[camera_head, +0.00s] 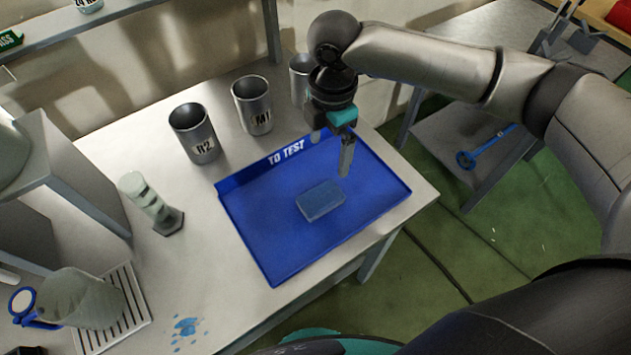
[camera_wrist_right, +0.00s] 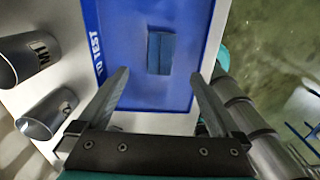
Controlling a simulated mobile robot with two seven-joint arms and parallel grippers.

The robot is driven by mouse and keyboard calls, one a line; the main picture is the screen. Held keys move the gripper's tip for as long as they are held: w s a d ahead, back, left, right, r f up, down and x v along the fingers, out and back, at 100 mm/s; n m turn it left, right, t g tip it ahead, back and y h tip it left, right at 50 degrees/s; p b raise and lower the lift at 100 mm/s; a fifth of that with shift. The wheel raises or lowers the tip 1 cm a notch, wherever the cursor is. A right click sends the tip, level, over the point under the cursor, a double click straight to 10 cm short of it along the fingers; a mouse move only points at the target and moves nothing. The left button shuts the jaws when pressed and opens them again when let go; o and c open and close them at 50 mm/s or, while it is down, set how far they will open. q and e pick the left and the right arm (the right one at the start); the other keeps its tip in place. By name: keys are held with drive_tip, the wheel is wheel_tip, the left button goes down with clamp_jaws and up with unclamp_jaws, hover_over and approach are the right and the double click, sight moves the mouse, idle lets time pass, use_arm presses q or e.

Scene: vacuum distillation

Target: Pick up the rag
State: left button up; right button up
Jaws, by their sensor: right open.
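The rag (camera_head: 320,201) is a folded grey-blue block lying flat on the blue "TO TEST" tray (camera_head: 262,245). In the right wrist view the rag (camera_wrist_right: 160,53) lies beyond the fingertips, roughly in line with the gap between them. My right gripper (camera_head: 346,172) points down over the back right part of the tray, up and to the right of the rag in the head view. In the right wrist view its two fingers (camera_wrist_right: 158,82) are spread, with nothing between them. The left gripper is not visible.
Metal cups stand behind the tray: R2 (camera_head: 194,134), M1 (camera_head: 252,105) and a third (camera_head: 300,78) beside my right gripper. A blue spill (camera_head: 186,326) marks the front of the table (camera_head: 222,291).

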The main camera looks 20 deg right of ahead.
hover_over(325, 195)
wheel_tip(325, 195, down, 5)
wheel_tip(325, 195, down, 4)
drive_tip(key=shift+d+b, duration=0.15)
drive_tip(key=shift+b, duration=0.4)
drive_tip(key=shift+f, duration=0.45)
drive_tip(key=f, duration=0.5)
drive_tip(key=shift+a+b, duration=0.2)
drive_tip(key=shift+b, duration=0.15)
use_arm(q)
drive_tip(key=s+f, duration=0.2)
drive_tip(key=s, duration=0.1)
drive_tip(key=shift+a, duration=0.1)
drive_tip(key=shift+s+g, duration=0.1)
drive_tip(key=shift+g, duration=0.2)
use_arm(e)
drive_tip(key=shift+c, duration=0.2)
drive_tip(key=shift+c, duration=0.8)
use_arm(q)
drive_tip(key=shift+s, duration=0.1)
use_arm(e)
drive_tip(key=shift+r, duration=0.1)
drive_tip(key=c, duration=1)
